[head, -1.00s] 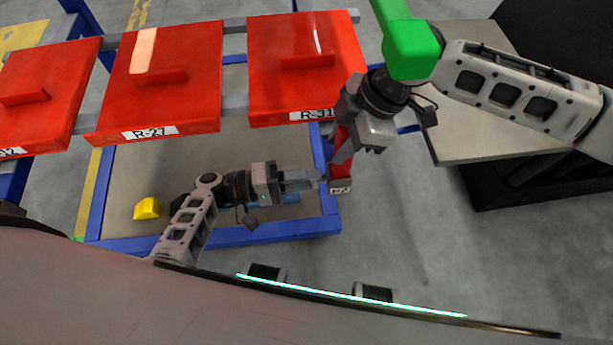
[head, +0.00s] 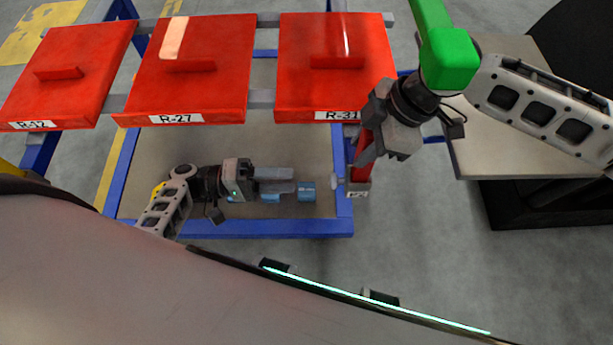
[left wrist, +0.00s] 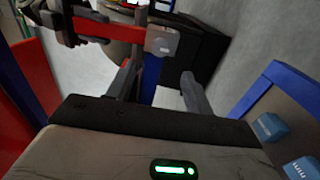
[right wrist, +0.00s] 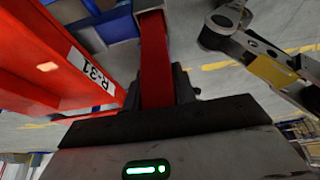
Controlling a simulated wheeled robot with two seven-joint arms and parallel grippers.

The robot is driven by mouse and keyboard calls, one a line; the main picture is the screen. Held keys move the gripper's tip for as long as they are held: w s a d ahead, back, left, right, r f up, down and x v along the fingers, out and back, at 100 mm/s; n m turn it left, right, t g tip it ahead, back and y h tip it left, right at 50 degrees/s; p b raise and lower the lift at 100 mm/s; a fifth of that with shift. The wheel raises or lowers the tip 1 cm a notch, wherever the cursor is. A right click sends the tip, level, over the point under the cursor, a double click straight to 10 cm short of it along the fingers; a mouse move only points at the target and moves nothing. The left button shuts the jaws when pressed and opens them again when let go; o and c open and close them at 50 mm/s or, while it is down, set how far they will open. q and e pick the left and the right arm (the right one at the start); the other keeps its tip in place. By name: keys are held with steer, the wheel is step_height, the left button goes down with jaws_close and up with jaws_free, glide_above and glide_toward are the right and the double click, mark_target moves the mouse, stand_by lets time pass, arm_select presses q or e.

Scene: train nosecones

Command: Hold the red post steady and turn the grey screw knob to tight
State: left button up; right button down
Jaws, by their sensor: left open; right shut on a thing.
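The red post (head: 361,148) hangs upright near the right end of the rack, with a small label at its lower end. It also shows in the right wrist view (right wrist: 153,65) and the left wrist view (left wrist: 95,28). My right gripper (head: 366,146) is shut on the post. The grey screw knob (head: 337,182) sticks out from the left side of the post's lower end. My left gripper (head: 294,187) is open and empty, left of the knob, with a gap between them. Its two fingers stand apart in the left wrist view (left wrist: 158,85). The knob's tightness cannot be told.
Red panels marked R-27 (head: 188,75) and R-31 (head: 335,65) hang on the rack above. A grey table (head: 545,150) stands at the right.

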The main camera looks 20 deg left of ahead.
arm_select(q)
steer(key=shift+v, duration=1.5)
arm_select(e)
steer(key=c, duration=1)
jaws_free()
steer(key=shift+c, duration=0.2)
arm_select(q)
steer(key=shift+d, duration=0.1)
